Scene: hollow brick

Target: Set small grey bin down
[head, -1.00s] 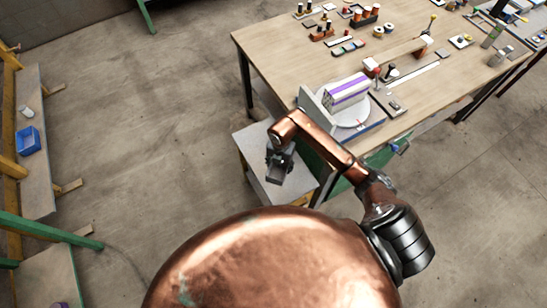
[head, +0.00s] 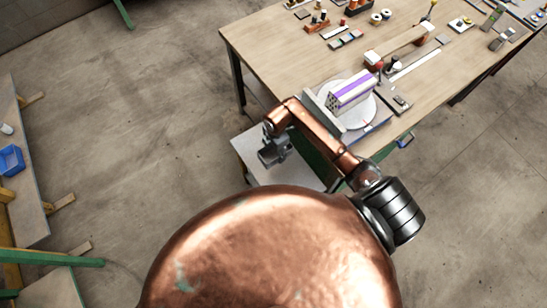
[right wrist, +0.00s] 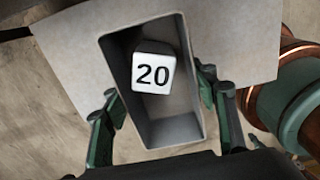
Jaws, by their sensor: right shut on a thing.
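The small grey bin (head: 271,158) is in the fingers of my right gripper (head: 277,147), over the pale side table (head: 300,174). In the right wrist view the open-topped bin (right wrist: 172,132) lies between the two green fingers, which are shut on its long sides. A white block marked 20 (right wrist: 153,74) is inside it, towards the far end. The side table's grey top (right wrist: 225,40) shows behind the bin. I cannot tell whether the bin's base touches it. My left gripper is not in view.
A large wooden workbench (head: 290,50) stands beside the side table. Near its corner, a round white turntable (head: 362,112) carries a hollow brick with purple stripes (head: 350,90). A shelf with a blue bin (head: 11,159) is at far left. The floor between is clear.

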